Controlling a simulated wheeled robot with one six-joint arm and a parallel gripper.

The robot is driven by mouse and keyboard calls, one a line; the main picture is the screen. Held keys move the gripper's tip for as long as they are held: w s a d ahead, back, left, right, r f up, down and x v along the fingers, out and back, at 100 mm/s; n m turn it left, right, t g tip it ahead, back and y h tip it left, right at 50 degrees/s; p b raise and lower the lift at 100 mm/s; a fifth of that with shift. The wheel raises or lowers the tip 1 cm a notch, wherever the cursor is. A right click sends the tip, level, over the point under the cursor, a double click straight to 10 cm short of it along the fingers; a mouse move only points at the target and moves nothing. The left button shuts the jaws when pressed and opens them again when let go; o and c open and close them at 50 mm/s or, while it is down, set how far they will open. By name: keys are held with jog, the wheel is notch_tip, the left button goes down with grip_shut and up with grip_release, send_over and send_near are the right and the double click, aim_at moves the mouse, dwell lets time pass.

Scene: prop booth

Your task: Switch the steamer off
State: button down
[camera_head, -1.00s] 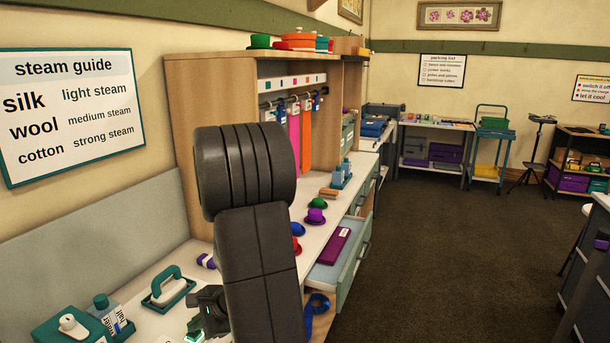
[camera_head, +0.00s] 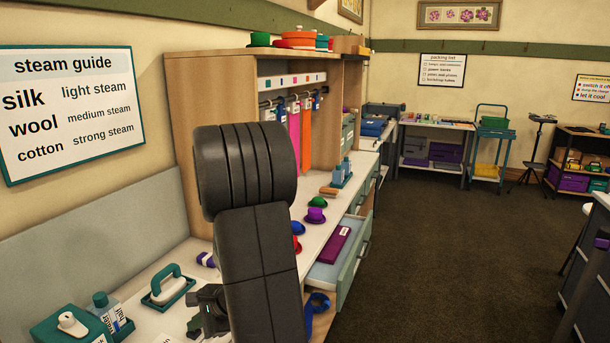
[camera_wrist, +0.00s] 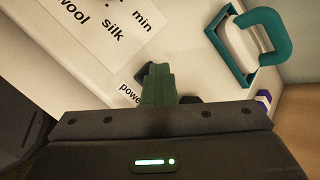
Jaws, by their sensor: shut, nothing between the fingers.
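The steamer's white head with a teal handle (camera_head: 166,285) sits on a teal-rimmed rest on the bench at lower left. It also shows at upper right in the wrist view (camera_wrist: 252,42). A white panel (camera_wrist: 98,28) reads wool, silk and min. A "power" label (camera_wrist: 130,93) is partly covered by my gripper (camera_wrist: 158,82), which is shut and empty just beside it. The switch itself is hidden behind the fingers, and contact cannot be told. In the head view my gripper (camera_head: 203,322) is low over the bench, partly behind my arm.
A teal box with a white knob (camera_head: 70,325) and a labelled bottle (camera_head: 108,312) stand left of the steamer. A purple roll (camera_head: 206,260) lies behind. Small hats (camera_head: 315,214) and an open drawer (camera_head: 335,272) lie right of my arm.

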aim_at(197, 332)
jog(key=shift+r, duration=0.2)
notch_tip(197, 332, up, 6)
jog(key=p, duration=0.4)
jog(key=shift+p, duration=0.4)
jog(key=shift+f, duration=0.1)
